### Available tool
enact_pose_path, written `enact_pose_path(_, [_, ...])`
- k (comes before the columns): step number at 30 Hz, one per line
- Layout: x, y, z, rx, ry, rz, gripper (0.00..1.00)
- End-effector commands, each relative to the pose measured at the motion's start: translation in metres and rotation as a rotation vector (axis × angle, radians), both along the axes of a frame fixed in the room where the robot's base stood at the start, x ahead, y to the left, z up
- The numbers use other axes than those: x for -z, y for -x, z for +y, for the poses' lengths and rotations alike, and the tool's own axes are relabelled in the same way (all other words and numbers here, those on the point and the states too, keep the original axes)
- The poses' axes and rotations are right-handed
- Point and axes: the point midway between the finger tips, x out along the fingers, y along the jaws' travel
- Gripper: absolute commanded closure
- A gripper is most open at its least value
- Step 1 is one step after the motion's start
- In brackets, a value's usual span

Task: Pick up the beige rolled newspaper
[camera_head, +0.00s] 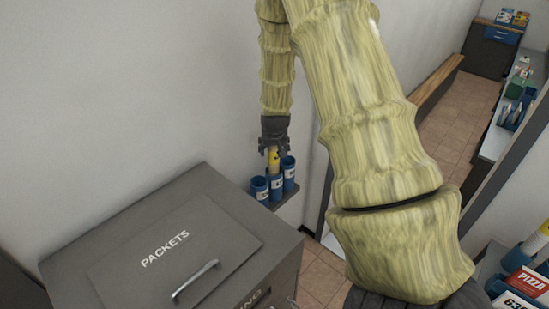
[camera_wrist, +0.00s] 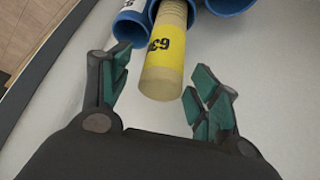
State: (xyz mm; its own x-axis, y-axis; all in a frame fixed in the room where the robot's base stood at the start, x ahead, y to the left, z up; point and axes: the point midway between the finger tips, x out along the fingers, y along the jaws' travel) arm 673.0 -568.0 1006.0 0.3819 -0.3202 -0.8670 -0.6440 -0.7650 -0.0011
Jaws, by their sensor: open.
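The beige rolled newspaper (camera_wrist: 162,82) has a yellow band with dark print and sticks out of the middle blue cup in the wrist view. It also shows in the head view (camera_head: 274,157), just below my gripper (camera_head: 274,143). In the wrist view my gripper (camera_wrist: 160,88) is open, with one teal-padded finger on each side of the roll's end. Both fingers look apart from the roll. The roll's other end is hidden inside the cup.
Several blue cups (camera_head: 260,188) stand on a small shelf against the wall. A grey box marked PACKETS (camera_head: 215,217) with a handle is at the lower left. A counter with items (camera_head: 515,110) and a wooden bench (camera_head: 437,85) are at the right.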

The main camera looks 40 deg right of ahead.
Motion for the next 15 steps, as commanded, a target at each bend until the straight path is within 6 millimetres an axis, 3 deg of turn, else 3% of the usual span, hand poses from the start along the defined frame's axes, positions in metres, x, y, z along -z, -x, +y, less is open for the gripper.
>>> enact_pose_path(1, [0.0003,0.0000,0.0001,0.000,0.000,0.000,0.42])
enact_pose_path(10, [0.0001,0.0006,-0.0006,0.001,0.000,0.000,0.96])
enact_pose_path(15, [-0.0003,0.0001,-0.0002,0.000,0.000,0.000,1.00])
